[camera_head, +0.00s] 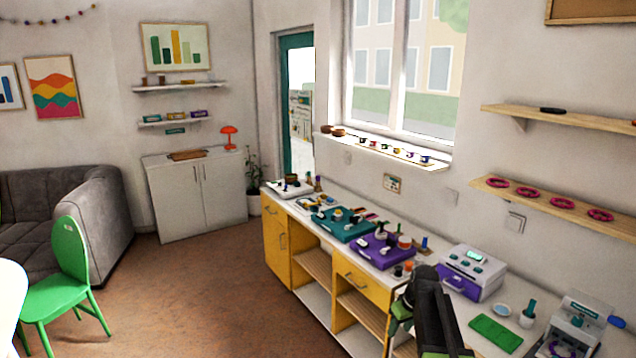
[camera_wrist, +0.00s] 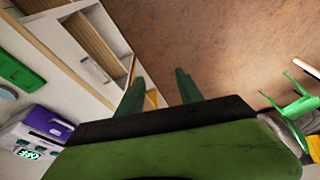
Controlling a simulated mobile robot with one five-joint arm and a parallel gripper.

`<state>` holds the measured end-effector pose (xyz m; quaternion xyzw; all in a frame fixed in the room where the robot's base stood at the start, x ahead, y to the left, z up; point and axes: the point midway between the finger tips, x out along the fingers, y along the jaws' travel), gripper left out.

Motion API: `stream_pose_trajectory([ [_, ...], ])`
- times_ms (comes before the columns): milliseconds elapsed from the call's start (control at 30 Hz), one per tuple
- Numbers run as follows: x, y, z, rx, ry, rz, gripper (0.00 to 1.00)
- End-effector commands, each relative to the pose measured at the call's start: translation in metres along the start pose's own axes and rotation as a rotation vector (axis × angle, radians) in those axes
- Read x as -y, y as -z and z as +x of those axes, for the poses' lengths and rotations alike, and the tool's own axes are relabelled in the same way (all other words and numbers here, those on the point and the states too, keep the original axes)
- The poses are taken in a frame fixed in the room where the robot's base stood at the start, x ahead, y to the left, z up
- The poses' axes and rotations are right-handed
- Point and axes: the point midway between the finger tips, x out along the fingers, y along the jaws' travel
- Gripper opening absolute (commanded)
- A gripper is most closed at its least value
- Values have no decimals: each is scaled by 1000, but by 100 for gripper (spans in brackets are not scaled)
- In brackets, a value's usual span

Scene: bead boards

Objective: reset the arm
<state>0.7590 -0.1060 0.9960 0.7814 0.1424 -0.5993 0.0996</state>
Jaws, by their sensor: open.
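My gripper (camera_wrist: 160,90) is open and empty in the wrist view, its two green fingers apart with the brown floor and the cabinet front beyond them. In the head view my arm rises at the lower right, in front of the counter, and the green end of my gripper (camera_head: 402,312) shows at its left side. The space between the fingers is hard to make out in the head view. Nothing is held.
The counter (camera_head: 325,213) carries a teal board (camera_head: 343,226), a purple board (camera_head: 382,251), a white and purple machine (camera_head: 472,270) and a green mat (camera_head: 496,332). Open shelves and yellow drawers (camera_head: 362,284) are below. A green chair (camera_head: 68,262) stands left. The middle floor is clear.

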Motion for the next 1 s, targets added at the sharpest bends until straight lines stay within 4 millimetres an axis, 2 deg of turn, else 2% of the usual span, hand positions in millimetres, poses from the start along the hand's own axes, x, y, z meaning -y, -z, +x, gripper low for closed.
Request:
stream_pose_trajectory([
  [33, 50, -14, 2, 26, 11, -21, 43],
  [100, 104, -34, 2, 71, 17, -21, 43],
  [167, 141, -59, -1, 114, 13, 1, 43],
  [200, 158, -77, -4, 144, 6, 32, 43],
  [233, 164, -91, -7, 164, -3, 64, 43],
  [300, 166, -120, -15, 208, -27, 157, 43],
  [367, 167, -136, -19, 239, -46, 237, 43],
  [533, 164, -137, -19, 264, -63, 344, 43],
  [700, 164, -136, -19, 262, -62, 345, 43],
  [800, 164, -136, -19, 262, -62, 344, 36],
  [1000, 164, -136, -19, 261, -62, 344, 36],
])
